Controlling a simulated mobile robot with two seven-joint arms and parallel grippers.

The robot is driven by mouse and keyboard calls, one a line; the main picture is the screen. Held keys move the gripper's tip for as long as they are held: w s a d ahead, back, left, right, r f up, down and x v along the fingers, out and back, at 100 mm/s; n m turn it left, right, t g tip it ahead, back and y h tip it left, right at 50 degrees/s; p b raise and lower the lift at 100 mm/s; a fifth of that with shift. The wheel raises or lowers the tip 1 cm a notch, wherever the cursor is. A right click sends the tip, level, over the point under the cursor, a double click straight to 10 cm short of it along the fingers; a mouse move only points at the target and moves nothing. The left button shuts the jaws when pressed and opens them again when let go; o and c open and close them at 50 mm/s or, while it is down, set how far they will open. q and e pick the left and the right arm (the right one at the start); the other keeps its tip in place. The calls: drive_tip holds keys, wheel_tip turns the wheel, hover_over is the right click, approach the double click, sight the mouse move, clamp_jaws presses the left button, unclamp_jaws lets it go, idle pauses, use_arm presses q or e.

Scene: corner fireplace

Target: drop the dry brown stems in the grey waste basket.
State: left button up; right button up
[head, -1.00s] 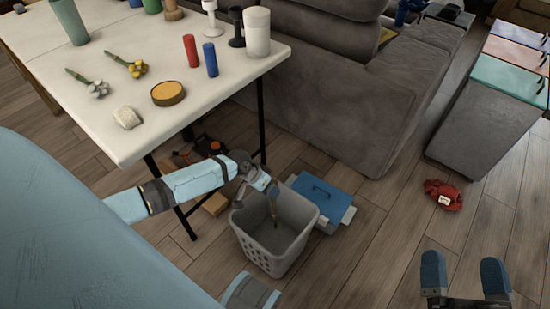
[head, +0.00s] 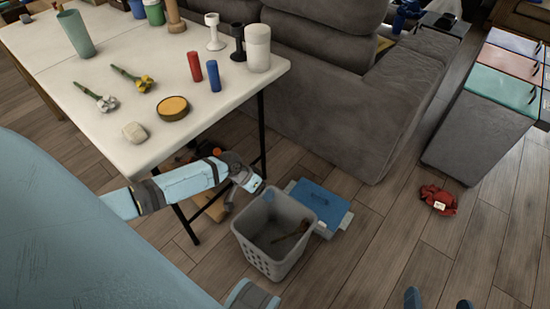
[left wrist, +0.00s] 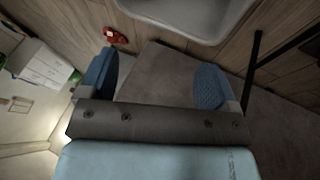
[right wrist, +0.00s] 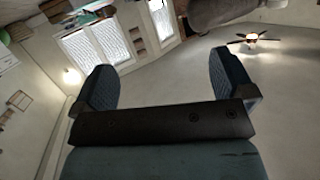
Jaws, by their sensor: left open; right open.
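The dry brown stems (head: 291,236) lie inside the grey waste basket (head: 262,258), leaning toward its right inner wall. The basket stands upright on the floor. My left gripper (head: 266,192) is at the basket's back left rim and is partly hidden by its own wrist. In the left wrist view the left gripper (left wrist: 154,76) is open, with nothing between its fingers. My right gripper (head: 438,301) shows only its fingertips at the bottom edge of the head view. In the right wrist view the right gripper (right wrist: 158,88) is open and empty.
A white table (head: 122,158) holds flowers, a teal cup (head: 75,33), candles and a yellow-topped tin (head: 173,107). A blue-lidded box (head: 314,197) stands beside the basket. A red cloth (head: 440,198) lies on open floor near the grey sofa (head: 330,120).

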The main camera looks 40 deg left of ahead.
use_arm(q)
drive_tip(key=p+v, duration=0.7)
drive_tip(key=v, duration=0.1)
use_arm(e)
drive_tip(key=shift+s+d+f+g+h, duration=0.5)
drive_tip(key=shift+s+d+f+g, duration=0.05)
drive_tip(key=shift+d+f+g, duration=0.15)
drive_tip(key=shift+s+d+f+g+h, duration=0.5)
drive_tip(key=shift+d+f+g, duration=0.15)
drive_tip(key=shift+g, duration=0.05)
use_arm(q)
drive_tip(key=shift+r, duration=0.15)
